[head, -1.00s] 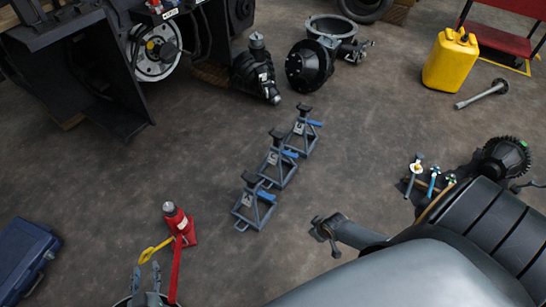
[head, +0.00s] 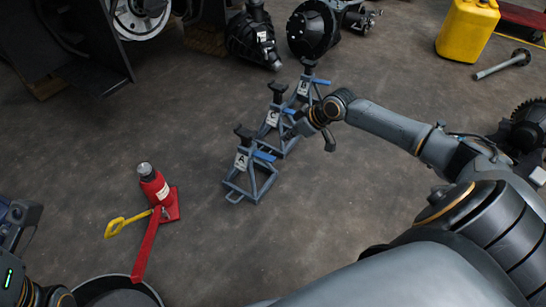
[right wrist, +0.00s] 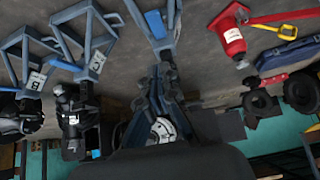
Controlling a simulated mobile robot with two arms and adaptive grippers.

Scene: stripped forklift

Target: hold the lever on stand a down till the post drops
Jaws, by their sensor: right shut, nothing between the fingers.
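Three grey jack stands with blue levers stand in a diagonal row. Stand A (head: 241,161) is the nearest in the head view, with its post (head: 243,131) raised and its blue lever (head: 263,155) sticking out to the right. My right gripper (head: 297,129) is shut and empty, to the right of stand A and close to the middle stand (head: 272,118). In the right wrist view the shut fingers (right wrist: 163,75) point toward a nearby stand with a blue lever (right wrist: 155,24), probably stand A; a gap appears between them.
A red bottle jack (head: 154,185) with a yellow handle stands left of stand A. The far stand (head: 303,90) is behind the middle one. Black machine parts (head: 312,30) lie farther back. A yellow can (head: 467,30) stands back right. Floor between jack and stand A is clear.

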